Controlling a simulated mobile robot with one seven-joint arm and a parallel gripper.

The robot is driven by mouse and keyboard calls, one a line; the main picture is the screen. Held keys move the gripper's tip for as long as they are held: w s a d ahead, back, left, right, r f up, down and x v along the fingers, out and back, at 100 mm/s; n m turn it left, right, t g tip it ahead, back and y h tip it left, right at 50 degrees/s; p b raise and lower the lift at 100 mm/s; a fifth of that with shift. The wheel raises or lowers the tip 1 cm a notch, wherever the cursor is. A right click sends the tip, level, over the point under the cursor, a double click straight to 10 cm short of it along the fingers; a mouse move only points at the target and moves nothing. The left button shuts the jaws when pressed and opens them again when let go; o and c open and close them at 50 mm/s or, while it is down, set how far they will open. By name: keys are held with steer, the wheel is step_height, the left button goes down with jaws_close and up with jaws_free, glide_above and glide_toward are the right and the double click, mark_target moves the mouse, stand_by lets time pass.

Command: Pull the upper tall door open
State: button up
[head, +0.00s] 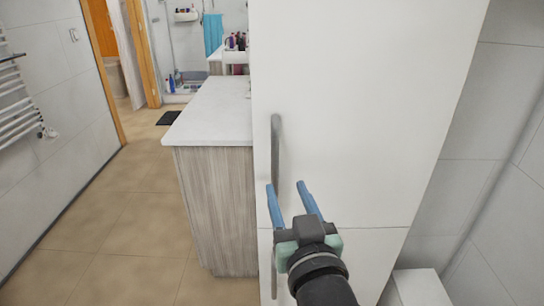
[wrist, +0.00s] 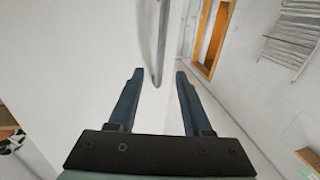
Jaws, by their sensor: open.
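The upper tall door (head: 360,110) is a flat white panel of a tall cabinet and looks closed. Its slim grey vertical handle (head: 275,145) is near its left edge; the handle also shows in the wrist view (wrist: 162,40). My gripper (head: 286,187) has its blue fingers spread, near the handle's lower part. The left finger overlaps that part in the head view. In the wrist view, the handle's lower end appears between the fingertips (wrist: 159,74), with gaps on both sides. I cannot tell how deep it sits between them. Nothing is gripped.
A lower white door (head: 375,255) lies below a seam, partly behind my gripper. A wood-grain counter cabinet (head: 215,205) with a pale top adjoins on the left. The tiled floor (head: 110,235) further left is clear. A white box-like object (head: 420,287) stands at the lower right.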

mark_target(276, 162)
steer(key=w, duration=0.3)
steer(key=w+a, duration=0.1)
steer(key=w, duration=0.3)
steer(key=w+a, duration=0.1)
steer(key=w, duration=0.2)
steer(key=shift+w+a+p, duration=0.1)
steer(key=shift+w+p, duration=0.05)
steer(key=shift+p, duration=0.25)
jaws_close()
stand_by(0.9)
